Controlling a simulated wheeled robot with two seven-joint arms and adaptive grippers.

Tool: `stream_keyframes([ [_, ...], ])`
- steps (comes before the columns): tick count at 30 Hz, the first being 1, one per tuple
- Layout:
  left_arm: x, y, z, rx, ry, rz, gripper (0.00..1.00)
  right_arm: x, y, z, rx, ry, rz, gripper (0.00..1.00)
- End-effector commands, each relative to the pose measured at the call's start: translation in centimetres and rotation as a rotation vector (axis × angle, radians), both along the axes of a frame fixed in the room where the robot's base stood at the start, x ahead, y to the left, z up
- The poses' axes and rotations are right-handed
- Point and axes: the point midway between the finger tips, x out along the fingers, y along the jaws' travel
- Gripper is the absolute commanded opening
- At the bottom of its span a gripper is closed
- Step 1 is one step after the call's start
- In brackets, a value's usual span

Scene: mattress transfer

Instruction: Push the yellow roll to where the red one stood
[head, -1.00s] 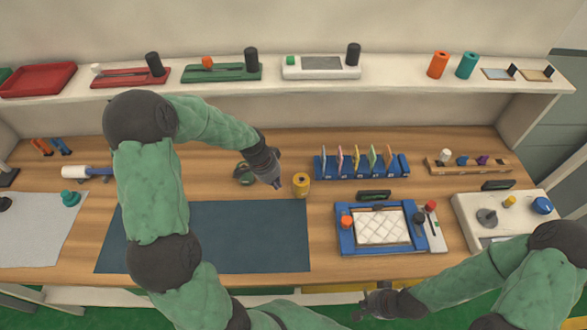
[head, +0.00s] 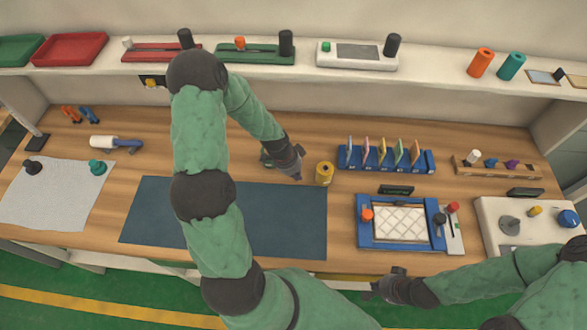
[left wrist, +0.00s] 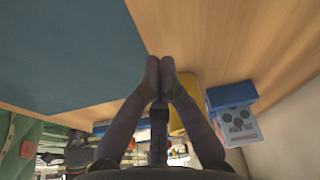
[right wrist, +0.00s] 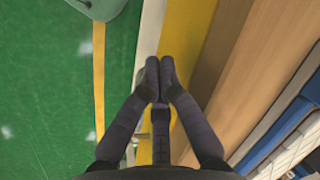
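The yellow roll (head: 324,174) stands upright on the wooden table, just beyond the right end of the dark blue mat (head: 285,215). My left gripper (head: 298,178) is shut and empty, low over the table just left of the roll. In the left wrist view its fingertips (left wrist: 160,65) are together, and the yellow roll (left wrist: 187,100) is beside and partly behind the right finger. A small gap or a touch cannot be told apart. My right gripper (head: 374,289) is shut and empty at the table's front edge; its closed fingertips show in the right wrist view (right wrist: 159,65). I see no red roll.
A blue rack (head: 388,167) with several coloured cards stands right of the roll. A blue-framed tray (head: 365,238) lies in front of the rack. Orange (head: 480,63) and teal (head: 511,66) rolls stand on the back shelf.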

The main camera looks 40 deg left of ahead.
Motion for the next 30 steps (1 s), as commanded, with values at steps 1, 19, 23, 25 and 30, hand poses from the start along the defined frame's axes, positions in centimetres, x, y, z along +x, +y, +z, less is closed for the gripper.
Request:
stream_keyframes([
  [1,0.2,-0.3,-1.1,-0.002,0.003,-0.001,0.00,0.0,0.0,-0.2,0.000,0.000,0.000,0.00],
  [19,3.2,-3.2,-1.8,0.001,-0.001,0.000,0.00,0.0,0.0,-0.6,0.000,0.000,0.000,0.00],
  [23,3.2,-3.2,-1.7,0.000,0.000,0.001,0.00,0.0,0.0,-0.6,0.000,0.000,0.000,0.00],
  [25,3.2,-3.2,-1.7,0.000,0.000,0.001,0.00,0.0,0.0,-0.6,0.000,0.000,0.000,0.00],
  [30,4.0,-3.9,-1.9,0.001,-0.004,-0.003,0.00,0.0,0.0,-1.2,0.000,0.000,0.000,0.00],
])
